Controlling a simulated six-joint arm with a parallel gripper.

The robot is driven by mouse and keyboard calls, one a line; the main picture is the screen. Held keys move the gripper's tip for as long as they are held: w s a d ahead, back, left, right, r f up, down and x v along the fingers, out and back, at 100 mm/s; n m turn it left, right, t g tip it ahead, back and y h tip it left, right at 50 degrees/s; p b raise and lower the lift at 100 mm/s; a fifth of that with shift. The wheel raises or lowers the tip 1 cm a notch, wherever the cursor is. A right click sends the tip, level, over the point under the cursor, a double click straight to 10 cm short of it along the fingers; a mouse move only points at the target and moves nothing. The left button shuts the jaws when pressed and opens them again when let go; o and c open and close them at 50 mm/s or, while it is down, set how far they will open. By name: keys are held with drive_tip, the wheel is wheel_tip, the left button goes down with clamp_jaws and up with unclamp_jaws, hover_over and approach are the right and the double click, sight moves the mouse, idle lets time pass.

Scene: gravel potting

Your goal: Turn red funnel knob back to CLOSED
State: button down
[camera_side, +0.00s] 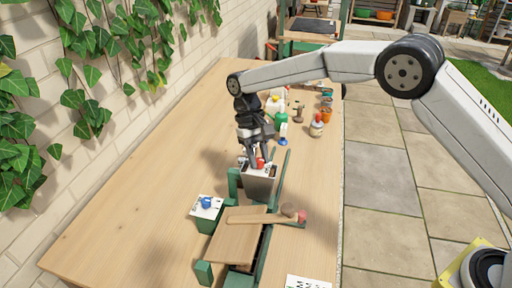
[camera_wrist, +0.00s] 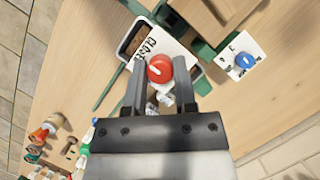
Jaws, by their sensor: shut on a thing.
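The red funnel knob (camera_wrist: 160,68) sits on a white label plate with the word CLOSED (camera_wrist: 147,40) printed to its upper left in the wrist view. A short white mark on the knob points roughly left; the other lettering is partly hidden by my gripper. My gripper (camera_wrist: 160,72) is shut on the red knob, with one finger on each side of it. In the side view my gripper (camera_side: 259,164) reaches down to the knob on top of the grey funnel box (camera_side: 259,185); the fingers cover part of the knob.
A blue knob (camera_side: 206,203) on its own white plate is close by, and also shows in the wrist view (camera_wrist: 245,61). A wooden board (camera_side: 236,236) lies in front of the funnel between green rails. Bottles and small pots (camera_side: 326,112) stand farther back. The bench's left part is clear.

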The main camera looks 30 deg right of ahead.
idle(0.4)
drive_tip(key=shift+c, duration=2)
unclamp_jaws()
drive_tip(key=shift+w+r, duration=0.1)
drive_tip(key=v, duration=0.7)
drive_tip(key=shift+r, duration=0.35)
drive_tip(key=shift+d, duration=0.1)
drive_tip(key=s+d+f+t, duration=0.3)
drive_tip(key=s+d, duration=0.6)
drive_tip(key=s, duration=0.3)
drive_tip(key=s+d+f+t, duration=0.3)
drive_tip(key=s+d, duration=0.6)
drive_tip(key=s, duration=0.3)
drive_tip(key=shift+f+t, duration=0.4)
drive_tip(key=shift+t, duration=0.2)
